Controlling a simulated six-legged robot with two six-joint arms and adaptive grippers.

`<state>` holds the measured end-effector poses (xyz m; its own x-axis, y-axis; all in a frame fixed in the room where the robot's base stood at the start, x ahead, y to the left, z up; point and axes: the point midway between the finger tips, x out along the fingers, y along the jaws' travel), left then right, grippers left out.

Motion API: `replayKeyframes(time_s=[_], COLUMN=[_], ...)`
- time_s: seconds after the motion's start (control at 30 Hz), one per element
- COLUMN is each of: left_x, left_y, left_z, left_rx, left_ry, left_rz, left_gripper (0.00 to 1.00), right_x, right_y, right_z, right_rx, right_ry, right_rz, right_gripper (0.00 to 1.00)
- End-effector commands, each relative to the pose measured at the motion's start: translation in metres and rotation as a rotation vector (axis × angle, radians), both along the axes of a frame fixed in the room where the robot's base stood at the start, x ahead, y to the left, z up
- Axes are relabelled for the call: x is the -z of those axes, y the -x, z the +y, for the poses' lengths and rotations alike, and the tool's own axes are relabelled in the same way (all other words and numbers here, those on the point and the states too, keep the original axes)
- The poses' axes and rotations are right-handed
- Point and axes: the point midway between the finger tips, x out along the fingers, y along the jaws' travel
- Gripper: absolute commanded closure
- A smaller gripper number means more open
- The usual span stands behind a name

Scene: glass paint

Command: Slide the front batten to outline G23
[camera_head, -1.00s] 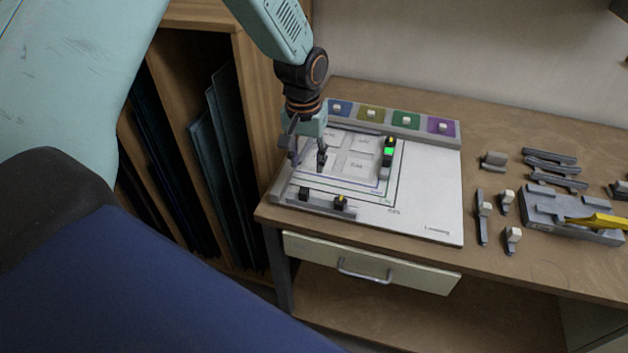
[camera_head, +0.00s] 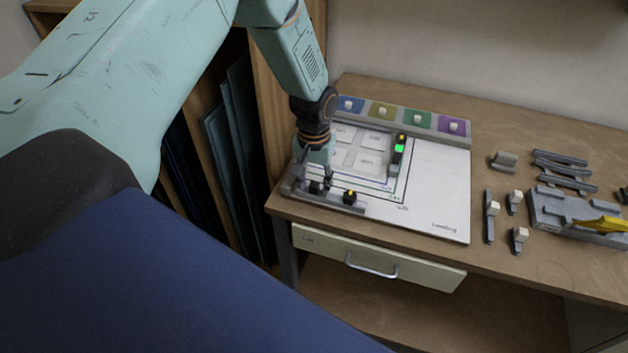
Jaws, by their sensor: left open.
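The front batten (camera_head: 336,203) is a grey bar along the front left edge of the white board (camera_head: 440,205). It carries a black knob (camera_head: 316,187) and a black block with a yellow top (camera_head: 349,197). My left gripper (camera_head: 315,181) is open, its fingers pointing down around or just behind the black knob; I cannot tell whether they touch it. Nested purple, green and black outlines are printed on the board behind the batten. Their labels are too small to read, so I cannot tell which is G23. My right gripper is not in view.
A side batten with a green light (camera_head: 398,152) stands on the board. A grey strip of coloured pads (camera_head: 417,120) lies along the back. Grey tools and a grey holder with a yellow piece (camera_head: 600,224) lie at right. A drawer handle (camera_head: 371,270) sticks out below.

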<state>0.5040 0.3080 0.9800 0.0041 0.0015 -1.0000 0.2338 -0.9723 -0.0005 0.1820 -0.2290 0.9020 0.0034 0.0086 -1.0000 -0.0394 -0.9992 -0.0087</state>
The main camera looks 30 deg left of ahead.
Motion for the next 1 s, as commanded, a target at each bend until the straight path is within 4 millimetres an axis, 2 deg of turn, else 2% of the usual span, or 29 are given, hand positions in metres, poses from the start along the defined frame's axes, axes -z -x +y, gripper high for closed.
replayKeyframes(time_s=[0.1, 0.6, 1.0], left_x=[0.0001, -0.0002, -0.0001], left_y=[0.0002, 0.0004, 0.0019], left_z=[0.0, -0.0003, -0.0003], left_rx=[0.0, 0.0, 0.0], left_ry=[0.0, 0.0, 0.001], left_rz=[0.0, 0.001, 0.005], left_gripper=[0.57, 0.99, 1.0], right_x=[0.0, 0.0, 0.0], right_y=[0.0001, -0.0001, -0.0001], right_z=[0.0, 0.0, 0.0], right_rx=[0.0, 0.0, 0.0], right_ry=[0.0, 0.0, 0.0], right_rz=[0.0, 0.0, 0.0], right_gripper=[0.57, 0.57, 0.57])
